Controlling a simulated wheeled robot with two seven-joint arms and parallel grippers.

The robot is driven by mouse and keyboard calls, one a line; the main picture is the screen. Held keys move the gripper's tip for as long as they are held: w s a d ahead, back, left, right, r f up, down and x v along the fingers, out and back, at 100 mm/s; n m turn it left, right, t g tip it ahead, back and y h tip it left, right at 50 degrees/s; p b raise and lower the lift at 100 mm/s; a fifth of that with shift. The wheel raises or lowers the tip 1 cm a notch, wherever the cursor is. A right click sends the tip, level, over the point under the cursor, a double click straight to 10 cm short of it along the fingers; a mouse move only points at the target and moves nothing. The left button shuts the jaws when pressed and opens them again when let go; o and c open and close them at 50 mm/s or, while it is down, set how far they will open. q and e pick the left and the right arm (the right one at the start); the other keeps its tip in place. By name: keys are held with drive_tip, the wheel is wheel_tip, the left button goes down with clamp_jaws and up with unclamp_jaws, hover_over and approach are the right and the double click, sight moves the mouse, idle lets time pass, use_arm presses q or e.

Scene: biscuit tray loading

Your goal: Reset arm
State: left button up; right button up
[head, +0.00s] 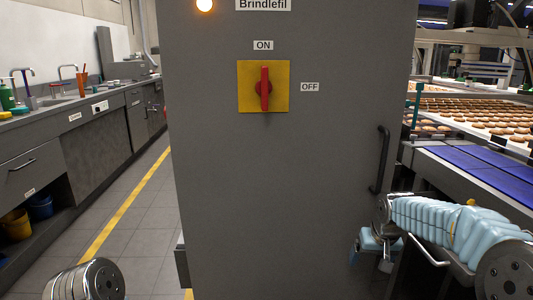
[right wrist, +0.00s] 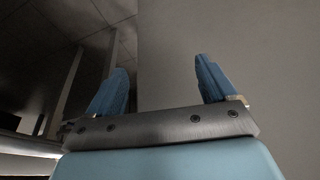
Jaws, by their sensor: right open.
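My right arm, in a pale blue sleeve, comes in at the lower right of the head view. Its gripper (head: 373,244) is low in front of the right edge of a grey cabinet (head: 285,200). In the right wrist view the gripper (right wrist: 161,65) shows two blue fingers spread wide, with nothing between them.
The cabinet carries a red switch handle (head: 264,88) on a yellow plate, upright towards ON. A dark handle (head: 380,160) is at its right edge. A blue conveyor (head: 480,165) and biscuit trays stand right. A counter (head: 75,125) lines the left, beside clear floor.

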drive_tip(key=s+a+f+g+y, duration=0.1)
drive_tip(key=s+a+f, duration=0.2)
drive_tip(key=f, duration=0.6)
drive_tip(key=s+a+f+y, duration=0.1)
drive_tip(key=s+a+f, duration=0.3)
drive_tip(key=f, duration=0.4)
drive_tip(key=s+a+f+g, duration=0.1)
drive_tip(key=s+a+f, duration=0.2)
drive_tip(key=f, duration=0.6)
drive_tip(key=s+a+f+y, duration=0.1)
drive_tip(key=s+a+f, duration=0.2)
drive_tip(key=s, duration=0.6)
drive_tip(key=s+a+f+g+y, duration=0.1)
drive_tip(key=s+a+f, duration=0.3)
drive_tip(key=s, duration=0.5)
drive_tip(key=shift+s+f+m, duration=0.2)
drive_tip(key=shift+f+m, duration=0.1)
drive_tip(key=shift+f, duration=0.45)
